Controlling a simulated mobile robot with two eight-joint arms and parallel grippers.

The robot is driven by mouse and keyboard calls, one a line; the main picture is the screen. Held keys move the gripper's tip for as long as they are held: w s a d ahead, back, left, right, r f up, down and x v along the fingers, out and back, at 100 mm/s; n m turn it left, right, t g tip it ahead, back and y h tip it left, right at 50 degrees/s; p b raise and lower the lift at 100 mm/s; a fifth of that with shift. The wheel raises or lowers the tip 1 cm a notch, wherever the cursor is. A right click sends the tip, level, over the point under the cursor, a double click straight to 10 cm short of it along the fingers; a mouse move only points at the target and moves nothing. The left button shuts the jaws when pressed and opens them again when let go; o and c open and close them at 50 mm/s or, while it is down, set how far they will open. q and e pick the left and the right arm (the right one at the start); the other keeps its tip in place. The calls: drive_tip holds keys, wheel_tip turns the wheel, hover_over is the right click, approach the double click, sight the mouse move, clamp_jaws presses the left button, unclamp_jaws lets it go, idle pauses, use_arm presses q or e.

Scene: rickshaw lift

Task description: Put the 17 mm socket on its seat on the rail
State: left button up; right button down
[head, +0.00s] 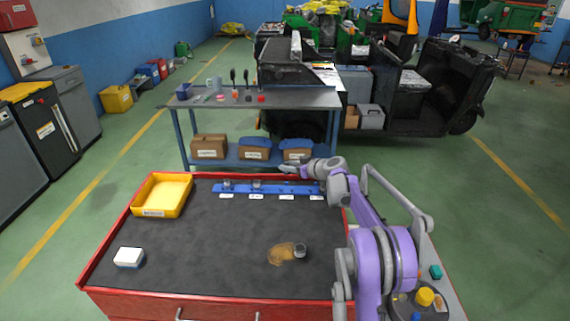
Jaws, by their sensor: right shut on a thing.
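The blue rail (270,188) lies along the far edge of the red cart's dark top, with several white labels in front of it. Two sockets (228,185) (256,185) stand upright on its left part. My right gripper (286,168) reaches in from the right over the rail's right half, pointing left. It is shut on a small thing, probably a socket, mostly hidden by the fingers. The size marks are too small to read. My left gripper is out of view.
A yellow tray (136,209) sits at the cart's far left corner. A white and blue box (129,257) lies near the front left. A brown patch (282,254) marks the mat. The mat's middle (210,240) is clear. A grey workbench (210,98) stands behind.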

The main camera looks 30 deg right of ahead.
wheel_tip(320, 180, down, 4)
drive_tip(key=shift+s+r+b, duration=0.1)
drive_tip(key=shift+b, duration=0.95)
drive_tip(key=shift+f, duration=0.95)
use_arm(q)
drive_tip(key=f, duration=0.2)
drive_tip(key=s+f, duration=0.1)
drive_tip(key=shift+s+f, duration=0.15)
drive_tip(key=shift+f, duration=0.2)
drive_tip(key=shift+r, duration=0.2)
use_arm(e)
drive_tip(key=shift+r, duration=0.1)
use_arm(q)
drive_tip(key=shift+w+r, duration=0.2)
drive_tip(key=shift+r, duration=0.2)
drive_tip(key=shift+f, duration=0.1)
use_arm(e)
drive_tip(key=shift+f, duration=0.8)
idle(0.4)
use_arm(q)
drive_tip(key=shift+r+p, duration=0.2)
drive_tip(key=shift+p, duration=0.1)
use_arm(e)
drive_tip(key=shift+f, duration=0.25)
idle(0.4)
